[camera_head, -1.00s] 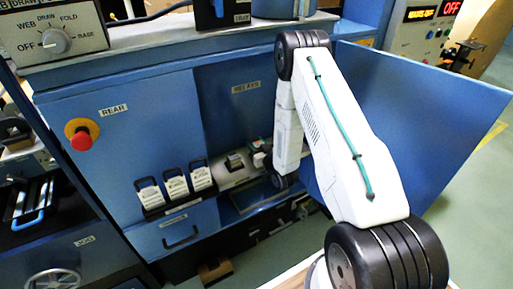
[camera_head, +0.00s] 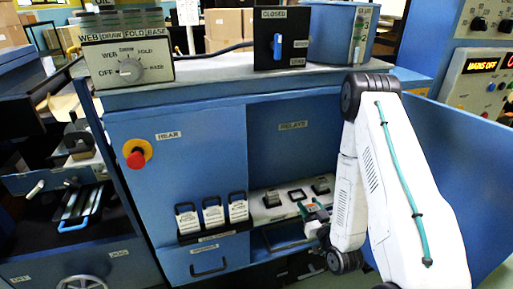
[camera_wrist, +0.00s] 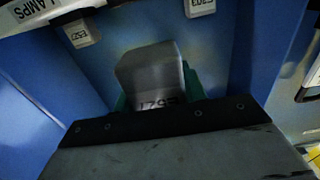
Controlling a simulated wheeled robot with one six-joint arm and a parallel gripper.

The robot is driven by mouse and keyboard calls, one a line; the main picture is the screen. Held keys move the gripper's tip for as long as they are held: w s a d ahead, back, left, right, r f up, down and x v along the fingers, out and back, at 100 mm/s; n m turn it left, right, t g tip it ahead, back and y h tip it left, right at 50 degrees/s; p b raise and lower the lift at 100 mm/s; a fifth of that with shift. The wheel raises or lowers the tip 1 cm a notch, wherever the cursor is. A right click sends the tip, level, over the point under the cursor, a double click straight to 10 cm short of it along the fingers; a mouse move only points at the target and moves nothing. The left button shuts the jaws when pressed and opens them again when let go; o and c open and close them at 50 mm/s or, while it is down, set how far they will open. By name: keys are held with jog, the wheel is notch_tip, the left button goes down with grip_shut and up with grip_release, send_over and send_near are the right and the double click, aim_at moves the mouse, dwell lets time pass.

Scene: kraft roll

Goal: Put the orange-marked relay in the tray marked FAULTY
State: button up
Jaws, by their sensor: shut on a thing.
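My gripper (camera_head: 315,212) is at the open RELAYS bay of the blue cabinet. In the wrist view it is shut on a grey block (camera_wrist: 150,75), held between green fingertip pads. This block appears to be a relay; its printed label is upside down and hard to read. No orange mark shows on the face seen in the wrist view. Two dark relays stand on the bay's pale shelf, one at left (camera_head: 271,199) and one at right (camera_head: 320,187). An empty-looking square socket (camera_head: 297,195) lies between them. No tray with a readable FAULTY label is in view.
Three white-labelled handled units (camera_head: 213,215) stand left of the bay, above a drawer handle (camera_head: 208,267). A red stop button (camera_head: 136,158) is on the cabinet front. A blue door panel (camera_head: 460,170) stands right of my arm. Small labelled blocks (camera_wrist: 80,33) show in the wrist view.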

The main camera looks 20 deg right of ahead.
jog(key=shift+s+d+f, duration=0.1)
jog(key=shift+f, duration=0.15)
jog(key=shift+w+d+f+m+h, duration=0.25)
jog(key=shift+w+d+m+h, duration=0.25)
jog(key=shift+w, duration=0.4)
jog(key=w+a+r+n+y, duration=0.1)
jog(key=w+a+r, duration=0.9)
jog(key=a, duration=0.1)
jog(key=s+f, duration=0.5)
jog(key=f, duration=0.2)
jog(key=shift+s, duration=0.4)
